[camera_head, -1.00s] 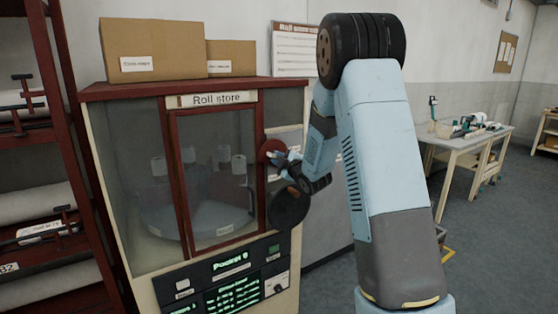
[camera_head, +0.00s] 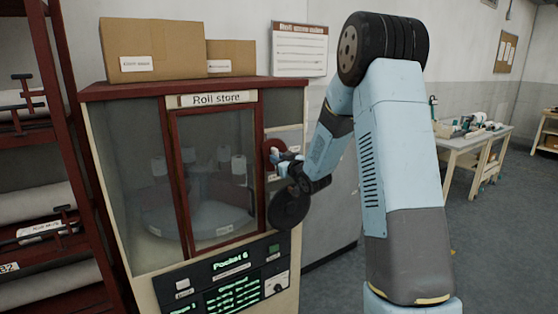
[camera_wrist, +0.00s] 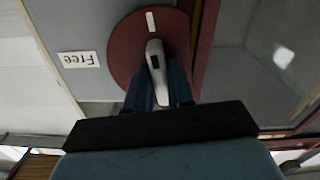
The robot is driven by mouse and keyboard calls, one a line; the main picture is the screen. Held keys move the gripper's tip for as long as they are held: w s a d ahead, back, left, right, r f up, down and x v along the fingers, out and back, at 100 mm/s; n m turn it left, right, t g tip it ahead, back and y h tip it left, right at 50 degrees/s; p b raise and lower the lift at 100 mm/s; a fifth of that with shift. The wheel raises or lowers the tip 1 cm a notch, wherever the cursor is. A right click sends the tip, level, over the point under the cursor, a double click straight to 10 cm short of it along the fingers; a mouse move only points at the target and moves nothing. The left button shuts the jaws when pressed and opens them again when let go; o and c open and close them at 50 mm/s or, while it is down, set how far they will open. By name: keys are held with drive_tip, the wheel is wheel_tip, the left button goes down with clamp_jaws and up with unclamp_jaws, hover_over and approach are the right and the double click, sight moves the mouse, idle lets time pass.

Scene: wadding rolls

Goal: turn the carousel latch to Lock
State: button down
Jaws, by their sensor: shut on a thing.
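The Roll store cabinet (camera_head: 210,100) stands in front of me with a red-framed glass door. The carousel latch is a dark red disc (camera_head: 272,149) on the panel right of the door, with a pale lever (camera_wrist: 155,68) at its centre in the wrist view. My gripper (camera_wrist: 158,92) is shut on the lever; it also shows at the disc in the head view (camera_head: 285,163). A white mark (camera_wrist: 151,22) sits on the disc, in line with the lever's tip. A label reading Free (camera_wrist: 78,59) shows upside down beside the disc. No Lock label is readable.
Behind the glass is a round carousel (camera_head: 195,220) with pale rolls. A screen panel (camera_head: 225,283) below reads Pocket 6. Cardboard boxes (camera_head: 155,50) sit on top. A red rack (camera_head: 62,120) stands left; a workbench (camera_head: 470,140) and open floor lie right.

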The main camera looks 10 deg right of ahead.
drive_tip(key=shift+s+f+m, duration=0.1)
drive_tip(key=shift+f+m, duration=0.15)
drive_tip(key=shift+m, duration=0.75)
drive_tip(key=c, duration=1.1)
unclamp_jaws()
drive_tip(key=shift+r, duration=0.15)
drive_tip(key=v, duration=1.3)
drive_tip(key=shift+s+d, duration=0.15)
drive_tip(key=shift+s, duration=0.1)
